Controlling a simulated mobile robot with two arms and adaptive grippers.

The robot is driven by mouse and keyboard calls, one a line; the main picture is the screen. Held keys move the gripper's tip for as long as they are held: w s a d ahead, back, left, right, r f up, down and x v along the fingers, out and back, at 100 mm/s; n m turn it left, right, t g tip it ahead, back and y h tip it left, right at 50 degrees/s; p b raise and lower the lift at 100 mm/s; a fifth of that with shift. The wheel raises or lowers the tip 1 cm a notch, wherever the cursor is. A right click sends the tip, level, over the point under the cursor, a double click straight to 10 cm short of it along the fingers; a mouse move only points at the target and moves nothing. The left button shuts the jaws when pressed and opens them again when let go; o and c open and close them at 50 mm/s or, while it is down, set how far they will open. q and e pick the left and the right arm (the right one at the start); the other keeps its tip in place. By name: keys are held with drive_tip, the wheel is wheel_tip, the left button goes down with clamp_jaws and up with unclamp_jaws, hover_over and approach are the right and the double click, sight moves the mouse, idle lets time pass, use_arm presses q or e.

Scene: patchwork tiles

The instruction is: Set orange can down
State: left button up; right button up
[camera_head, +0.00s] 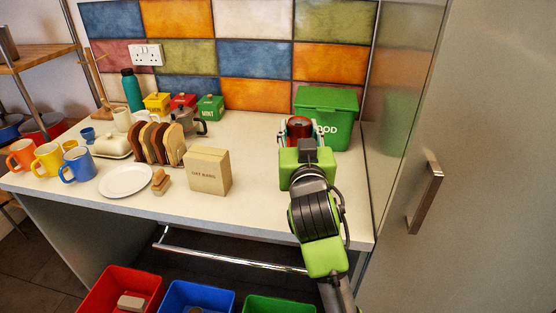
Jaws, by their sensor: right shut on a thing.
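The orange can (299,126) looks reddish-orange with a darker top and is partly hidden behind my right gripper. My right gripper (298,133) reaches over the right end of the counter and is shut on the can, with its fingers on either side of it. The can is in front of the green food bin (340,108); I cannot tell whether its base touches the counter (255,140). My left gripper is not in view.
An oat bars box (208,171), a toast rack (158,143), a white plate (126,180) and several mugs stand to the left. A moka pot (188,121) is at the back. A cabinet (450,120) closes off the right side.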

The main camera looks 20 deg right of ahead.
drive_tip(key=shift+w+r, duration=0.45)
drive_tip(key=shift+r, duration=0.15)
drive_tip(key=w+d+f+p, duration=0.1)
drive_tip(key=w+d+f, duration=0.3)
drive_tip(key=w+f, duration=0.9)
drive_tip(key=shift+d+p, duration=0.15)
drive_tip(key=shift+p, duration=0.2)
drive_tip(key=o, duration=0.4)
drive_tip(key=shift+f, duration=0.1)
drive_tip(key=o, duration=0.3)
drive_tip(key=shift+o, duration=0.2)
